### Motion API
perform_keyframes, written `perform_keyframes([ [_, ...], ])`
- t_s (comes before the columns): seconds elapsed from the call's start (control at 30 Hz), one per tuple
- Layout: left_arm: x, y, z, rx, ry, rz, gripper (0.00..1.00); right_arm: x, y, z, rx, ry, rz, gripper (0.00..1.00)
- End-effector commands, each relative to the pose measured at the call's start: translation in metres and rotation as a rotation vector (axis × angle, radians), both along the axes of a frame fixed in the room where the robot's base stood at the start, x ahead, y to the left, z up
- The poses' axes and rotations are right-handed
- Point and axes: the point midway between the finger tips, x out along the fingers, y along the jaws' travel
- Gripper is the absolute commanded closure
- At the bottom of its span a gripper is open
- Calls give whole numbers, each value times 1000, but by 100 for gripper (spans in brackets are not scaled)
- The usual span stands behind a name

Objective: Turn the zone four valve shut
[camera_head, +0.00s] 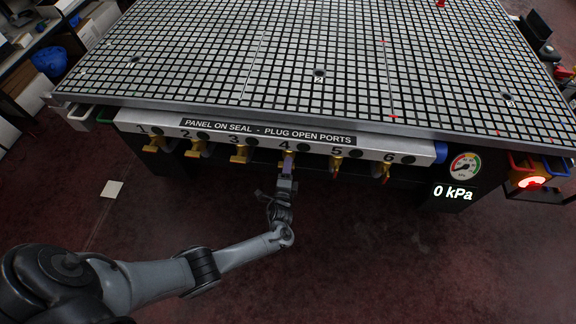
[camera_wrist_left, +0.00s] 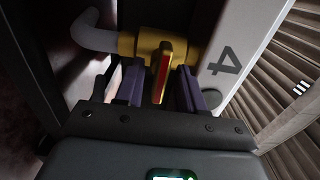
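The zone four valve is a yellow body with a lever, under the number 4 on the table's front rail (camera_head: 225,135). In the left wrist view its lever (camera_wrist_left: 161,73) has a red stripe and points toward my gripper. The 4 label is to its right. My left gripper (camera_head: 286,172) is at this valve in the head view and hides part of it. In the wrist view its two dark purple fingers stand either side of the lever, with small gaps visible, so the gripper looks open around it. My right gripper is in neither view.
Yellow valves 1 to 3 (camera_head: 240,154) sit left of mine, valves 5 and 6 (camera_head: 386,172) to the right. A gauge (camera_head: 464,166) stands above a 0 kPa display (camera_head: 453,193). The gridded tabletop (camera_head: 330,60) overhangs the rail. The floor in front is mostly clear.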

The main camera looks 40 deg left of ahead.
Motion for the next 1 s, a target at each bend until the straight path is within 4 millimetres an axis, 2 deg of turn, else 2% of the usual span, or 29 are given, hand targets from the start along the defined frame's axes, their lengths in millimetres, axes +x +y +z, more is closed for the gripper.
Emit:
perform_keyframes([
  [0.3,-42,-27,2,-3,4,-2,62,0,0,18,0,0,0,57],
  [0.6,-78,-48,0,-1,3,-1,62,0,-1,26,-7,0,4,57],
  [1.0,-87,-54,0,0,1,0,62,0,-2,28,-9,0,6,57],
])
